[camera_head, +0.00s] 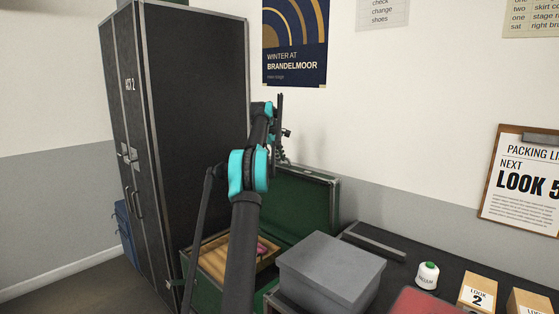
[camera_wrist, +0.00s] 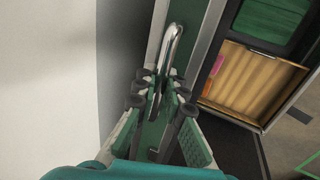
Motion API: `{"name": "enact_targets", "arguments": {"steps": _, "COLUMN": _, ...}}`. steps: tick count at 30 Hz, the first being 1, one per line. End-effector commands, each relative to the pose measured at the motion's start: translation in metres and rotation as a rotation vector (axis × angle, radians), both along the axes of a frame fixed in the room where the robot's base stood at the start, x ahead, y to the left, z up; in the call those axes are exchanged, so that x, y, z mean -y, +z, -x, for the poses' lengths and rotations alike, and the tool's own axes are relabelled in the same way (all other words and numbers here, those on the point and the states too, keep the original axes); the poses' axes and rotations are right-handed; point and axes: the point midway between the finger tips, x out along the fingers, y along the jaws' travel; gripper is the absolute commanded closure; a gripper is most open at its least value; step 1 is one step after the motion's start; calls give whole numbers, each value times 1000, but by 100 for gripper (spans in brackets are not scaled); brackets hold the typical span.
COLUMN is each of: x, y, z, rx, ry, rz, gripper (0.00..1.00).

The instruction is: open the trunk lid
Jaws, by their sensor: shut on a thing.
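The trunk (camera_head: 188,272) stands on the floor beside the tall black wardrobe case, and its green-lined inside shows. Its lid (camera_head: 312,207) stands raised near the wall, clear of the trunk's opening. My gripper (camera_head: 282,140) is up at the lid, partly hidden by my arm. In the wrist view my gripper (camera_wrist: 160,88) is shut on the silver handle (camera_wrist: 173,45) of the lid (camera_wrist: 192,42). A light wooden tray (camera_wrist: 255,78) with a pink item shows inside the open trunk to the right. My arm hides part of the trunk in the head view.
The black wardrobe case (camera_head: 190,120) stands close on the left. A grey box (camera_head: 330,265) sits just right of the trunk. A dark counter (camera_head: 400,255) with a thread spool (camera_head: 428,275) and labelled boxes extends right. The wall is close behind the lid.

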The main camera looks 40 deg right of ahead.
Motion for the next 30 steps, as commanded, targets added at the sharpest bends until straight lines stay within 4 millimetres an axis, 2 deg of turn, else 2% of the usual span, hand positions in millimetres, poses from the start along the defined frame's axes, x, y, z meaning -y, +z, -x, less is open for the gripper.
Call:
{"name": "enact_targets", "arguments": {"steps": 16, "x": -1, "y": -1, "z": -2, "rx": 2, "ry": 3, "rz": 0, "gripper": 100}}
{"name": "enact_targets", "arguments": {"steps": 17, "x": -1, "y": -1, "z": -2, "rx": 2, "ry": 3, "rz": 0, "gripper": 87}}
{"name": "enact_targets", "arguments": {"steps": 19, "x": -1, "y": -1, "z": -2, "rx": 2, "ry": 3, "rz": 0, "gripper": 80}}
{"name": "enact_targets", "arguments": {"steps": 30, "x": -3, "y": 5, "z": -1, "rx": 1, "ry": 1, "rz": 0, "gripper": 80}}
